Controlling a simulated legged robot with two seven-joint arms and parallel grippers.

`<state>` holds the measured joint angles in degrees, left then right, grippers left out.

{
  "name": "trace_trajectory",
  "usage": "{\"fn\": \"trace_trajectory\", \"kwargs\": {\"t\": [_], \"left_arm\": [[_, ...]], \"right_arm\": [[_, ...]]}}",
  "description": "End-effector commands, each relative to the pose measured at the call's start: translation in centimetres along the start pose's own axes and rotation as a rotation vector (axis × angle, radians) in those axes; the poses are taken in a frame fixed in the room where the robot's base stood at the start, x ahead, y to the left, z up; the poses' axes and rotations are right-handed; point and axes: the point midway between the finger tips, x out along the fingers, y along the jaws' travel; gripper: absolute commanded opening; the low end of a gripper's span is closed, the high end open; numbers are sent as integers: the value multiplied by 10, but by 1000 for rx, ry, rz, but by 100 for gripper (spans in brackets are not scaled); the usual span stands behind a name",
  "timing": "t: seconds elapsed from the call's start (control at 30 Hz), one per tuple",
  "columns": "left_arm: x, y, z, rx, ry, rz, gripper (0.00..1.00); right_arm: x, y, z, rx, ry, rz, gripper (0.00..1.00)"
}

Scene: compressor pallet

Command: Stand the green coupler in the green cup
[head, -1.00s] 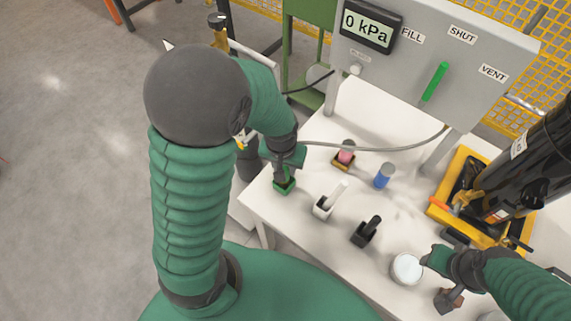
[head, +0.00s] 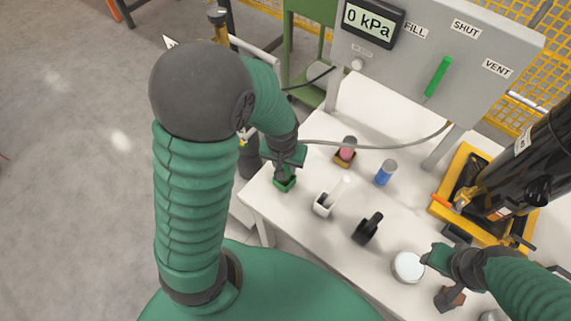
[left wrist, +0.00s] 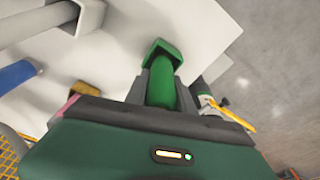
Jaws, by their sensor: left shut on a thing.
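The green cup (head: 285,184) stands at the left corner of the white table. My left gripper (head: 287,172) is right above it, pointing down. In the left wrist view the gripper (left wrist: 162,92) is shut on the green coupler (left wrist: 163,80). The coupler's far end reaches the square mouth of the green cup (left wrist: 158,46). I cannot tell how deep it sits. In the head view the gripper largely hides the coupler. My right gripper (head: 432,257) is beside a round white-topped container (head: 408,267); its fingers are too small to read.
Right of the green cup are a white holder (head: 323,204) with a white piece and a black holder (head: 366,231). A pink piece in a yellow-brown cup (head: 345,156) and a blue cylinder (head: 385,173) stand behind. A grey hose (head: 365,146) crosses the back. The gauge panel (head: 430,50) stands behind.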

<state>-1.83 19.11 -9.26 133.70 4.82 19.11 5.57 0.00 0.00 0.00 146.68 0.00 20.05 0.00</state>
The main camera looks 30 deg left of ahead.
Motion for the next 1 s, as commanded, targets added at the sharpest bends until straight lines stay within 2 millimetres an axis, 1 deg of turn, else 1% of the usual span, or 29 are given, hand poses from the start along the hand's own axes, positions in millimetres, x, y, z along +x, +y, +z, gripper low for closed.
{"fn": "trace_trajectory", "kwargs": {"t": [0.07,0.1,0.27,0.57,0.67,0.77,1.0], "left_arm": [[2,0,0,0,0,0,0],[2,0,0,0,0,0,34],[1,0,0,0,0,0,55],[1,0,0,0,0,0,56],[-9,0,-1,0,2,1,56],[-30,0,-2,2,5,1,56],[-102,0,-2,1,7,3,56]], "right_arm": [[2,0,0,0,0,0,38],[1,0,0,0,0,0,38],[1,0,0,0,0,0,38],[0,0,0,0,0,0,38],[-3,0,-1,0,0,0,38],[-10,0,-2,0,0,0,38],[-30,0,-7,0,0,0,38]]}}
